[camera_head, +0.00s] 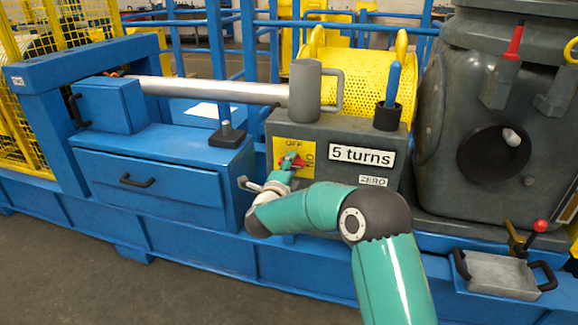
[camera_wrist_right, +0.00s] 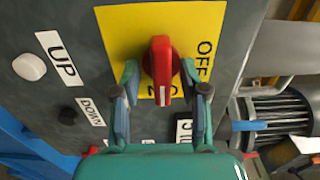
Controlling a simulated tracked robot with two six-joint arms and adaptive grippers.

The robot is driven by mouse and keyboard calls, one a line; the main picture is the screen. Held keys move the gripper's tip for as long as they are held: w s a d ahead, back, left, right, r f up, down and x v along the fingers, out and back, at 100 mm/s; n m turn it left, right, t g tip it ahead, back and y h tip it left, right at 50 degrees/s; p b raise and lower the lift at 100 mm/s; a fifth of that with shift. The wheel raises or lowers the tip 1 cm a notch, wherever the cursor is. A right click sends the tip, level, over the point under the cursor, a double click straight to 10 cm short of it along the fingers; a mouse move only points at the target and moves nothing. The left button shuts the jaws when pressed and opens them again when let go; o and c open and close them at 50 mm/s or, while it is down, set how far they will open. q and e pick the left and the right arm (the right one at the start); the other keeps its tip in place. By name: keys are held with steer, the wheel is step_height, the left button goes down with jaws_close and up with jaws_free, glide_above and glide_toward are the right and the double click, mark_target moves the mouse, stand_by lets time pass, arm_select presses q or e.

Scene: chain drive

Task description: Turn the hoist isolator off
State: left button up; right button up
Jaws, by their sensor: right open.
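The hoist isolator is a red handle (camera_head: 299,162) on a yellow plate (camera_head: 279,148) on the front of the grey control box. The plate is marked OFF at the top and ON at the right. In the right wrist view the red handle (camera_wrist_right: 162,68) points toward the partly covered ON marking, and OFF is at the right of the plate (camera_wrist_right: 120,22). My right gripper (camera_head: 287,167) is at the handle. In the wrist view its open fingers (camera_wrist_right: 161,88) stand on either side of the handle, with gaps visible. My left gripper is in neither view.
A white button (camera_wrist_right: 29,67) by UP and a black button (camera_wrist_right: 67,116) by DOWN are beside the plate. A grey mug (camera_head: 305,92) and a black holder (camera_head: 387,116) with a blue-handled tool stand on the box. A blue drawer cabinet (camera_head: 150,170) is at left.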

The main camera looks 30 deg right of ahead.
steer(key=shift+w+d, duration=0.4)
steer(key=shift+d, duration=0.05)
